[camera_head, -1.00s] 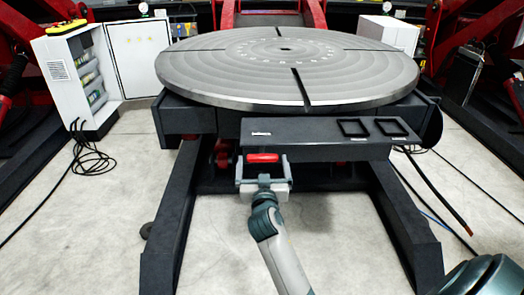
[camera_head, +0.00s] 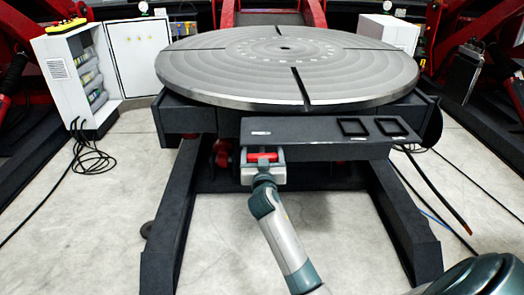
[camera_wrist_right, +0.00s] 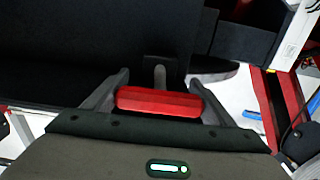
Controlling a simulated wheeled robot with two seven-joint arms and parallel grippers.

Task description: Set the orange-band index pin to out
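A red bar-shaped handle (camera_head: 262,157) shows at the front left of the dark shelf under the round table. In the right wrist view the red handle (camera_wrist_right: 160,102) lies crosswise, with a grey stem (camera_wrist_right: 160,72) behind it running to a dark surface. No orange band is visible, so I cannot tell the pin's setting. My right gripper (camera_head: 263,160) comes up from below. My left gripper is not in view.
The large round grooved table (camera_head: 230,70) stands above a dark frame. The dark shelf (camera_head: 310,130) has two square outlines at its right. An open white cabinet (camera_head: 62,60) stands at left, with cables on the floor. Frame legs flank my right arm; the floor between them is clear.

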